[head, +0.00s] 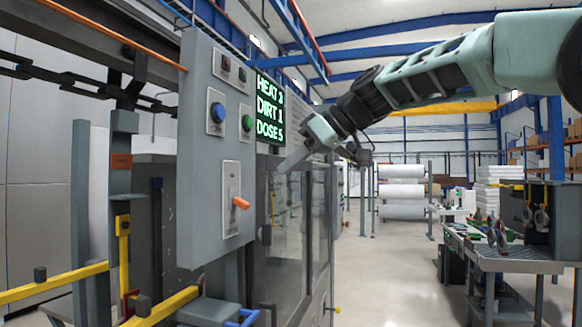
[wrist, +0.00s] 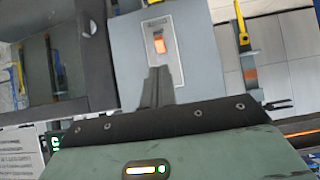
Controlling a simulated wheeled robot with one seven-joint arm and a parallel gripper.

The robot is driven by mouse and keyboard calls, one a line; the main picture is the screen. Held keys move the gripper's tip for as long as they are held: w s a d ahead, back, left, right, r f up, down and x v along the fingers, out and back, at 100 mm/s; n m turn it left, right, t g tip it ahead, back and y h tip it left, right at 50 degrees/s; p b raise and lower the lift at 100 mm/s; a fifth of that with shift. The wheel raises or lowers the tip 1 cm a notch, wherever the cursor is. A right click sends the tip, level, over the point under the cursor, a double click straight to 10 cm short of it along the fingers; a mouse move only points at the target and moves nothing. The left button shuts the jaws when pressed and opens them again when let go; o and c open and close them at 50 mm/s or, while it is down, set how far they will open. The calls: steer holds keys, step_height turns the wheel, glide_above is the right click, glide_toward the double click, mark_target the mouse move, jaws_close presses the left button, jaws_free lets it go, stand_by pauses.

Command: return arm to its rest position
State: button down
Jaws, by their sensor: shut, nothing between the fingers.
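My arm reaches in from the upper right of the head view, stretched toward the control panel. My gripper (head: 284,168) is in front of the panel's right side, just below the green-lit display (head: 269,108) reading HEAT, DIRT and DOSE. It points down and left and is shut and empty.
The grey control panel (head: 203,160) carries a blue button (head: 218,112) and a green button (head: 247,122). A glazed cabinet (head: 292,235) stands behind it. Yellow rails (head: 60,284) lie at lower left. A workbench (head: 505,262) stands at right. The middle floor is clear.

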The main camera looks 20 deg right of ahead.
steer(key=s+a+f+m+g+h, duration=0.15)
steer(key=s+a+f, duration=0.25)
steer(key=s+f, duration=0.45)
steer(key=s+a+f+m+g+h, duration=0.1)
steer(key=s+a+f+g+h, duration=0.3)
steer(key=f, duration=0.8)
steer(key=s+d+f+h, duration=0.1)
steer(key=s+d+f, duration=0.1)
steer(key=s+f, duration=0.6)
steer(key=s+d+f+h, duration=0.1)
steer(key=s+d+f, duration=0.1)
steer(key=s+f, duration=0.7)
steer(key=s, duration=0.4)
steer(key=shift+d+m, duration=0.3)
steer(key=shift+m, duration=0.05)
steer(key=shift+f+g+h, duration=0.1)
steer(key=shift+g+h, duration=0.15)
